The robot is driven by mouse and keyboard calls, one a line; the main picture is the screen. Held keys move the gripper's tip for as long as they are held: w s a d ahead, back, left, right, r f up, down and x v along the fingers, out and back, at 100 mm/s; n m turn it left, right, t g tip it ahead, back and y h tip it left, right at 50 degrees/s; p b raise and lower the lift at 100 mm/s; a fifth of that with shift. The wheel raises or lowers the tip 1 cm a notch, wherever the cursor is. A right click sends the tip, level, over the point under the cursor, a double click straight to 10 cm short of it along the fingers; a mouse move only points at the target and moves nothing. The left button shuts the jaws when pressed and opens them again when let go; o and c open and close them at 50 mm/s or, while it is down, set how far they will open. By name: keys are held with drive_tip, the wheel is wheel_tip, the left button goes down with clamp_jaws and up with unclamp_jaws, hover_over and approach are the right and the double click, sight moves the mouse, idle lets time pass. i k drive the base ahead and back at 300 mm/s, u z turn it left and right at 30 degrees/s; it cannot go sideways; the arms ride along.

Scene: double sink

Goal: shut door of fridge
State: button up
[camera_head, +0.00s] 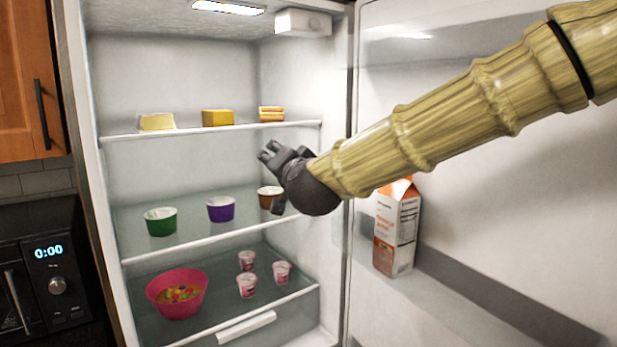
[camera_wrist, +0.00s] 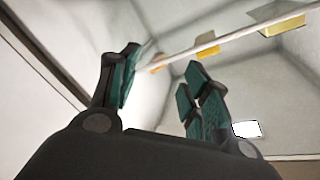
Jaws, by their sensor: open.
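The fridge (camera_head: 170,75) stands open, with its white interior and shelves facing me. Its door (camera_head: 480,200) is swung wide open to the right, with its inner side showing. My arm crosses in front of the door from the upper right. My gripper (camera_head: 268,155) is in front of the fridge opening, near the middle shelf level and left of the door's hinge side. In the wrist view my gripper (camera_wrist: 160,85) has its two fingers apart with nothing between them. A fridge shelf (camera_wrist: 230,38) shows beyond the fingers. The door's outer edge and handle are out of view.
Cheese and butter blocks (camera_head: 218,118) sit on the top shelf. Tubs (camera_head: 221,209) are on the middle shelf; a pink bowl (camera_head: 177,294) and small cups (camera_head: 247,285) are below. A carton (camera_head: 397,228) stands in the door shelf. A microwave (camera_head: 45,270) and wooden cabinet (camera_head: 25,80) are at left.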

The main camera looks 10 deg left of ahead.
sight(515, 244)
drive_tip(key=k, duration=0.95)
